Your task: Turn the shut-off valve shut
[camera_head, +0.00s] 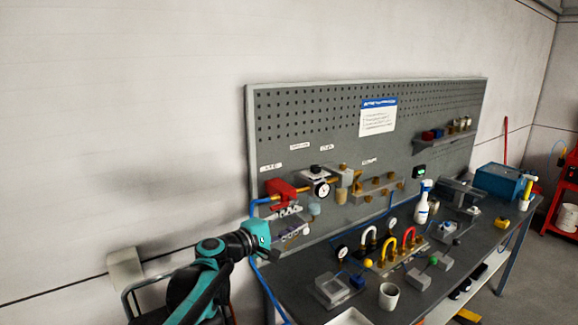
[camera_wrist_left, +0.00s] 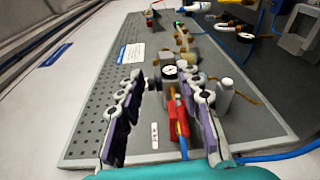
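A red fitting (camera_head: 283,194), which looks like the shut-off valve, is mounted on the left end of the brass pipe line on the pegboard, with a blue hose at its left. It also shows in the left wrist view (camera_wrist_left: 177,112). My left gripper (camera_head: 299,222) is just below and in front of it. In the left wrist view my left gripper (camera_wrist_left: 158,102) is open, its two fingers wide apart. The red fitting appears between them, nearer the right finger; I see no grip on it. My right gripper is in neither view.
A round gauge (camera_head: 321,189) sits on the pipe right of the red fitting. The grey pegboard (camera_head: 430,105) stands behind the workbench (camera_head: 405,305). A spray bottle (camera_head: 422,203), a white cup (camera_head: 389,296) and coloured hose loops (camera_head: 390,245) stand on the bench.

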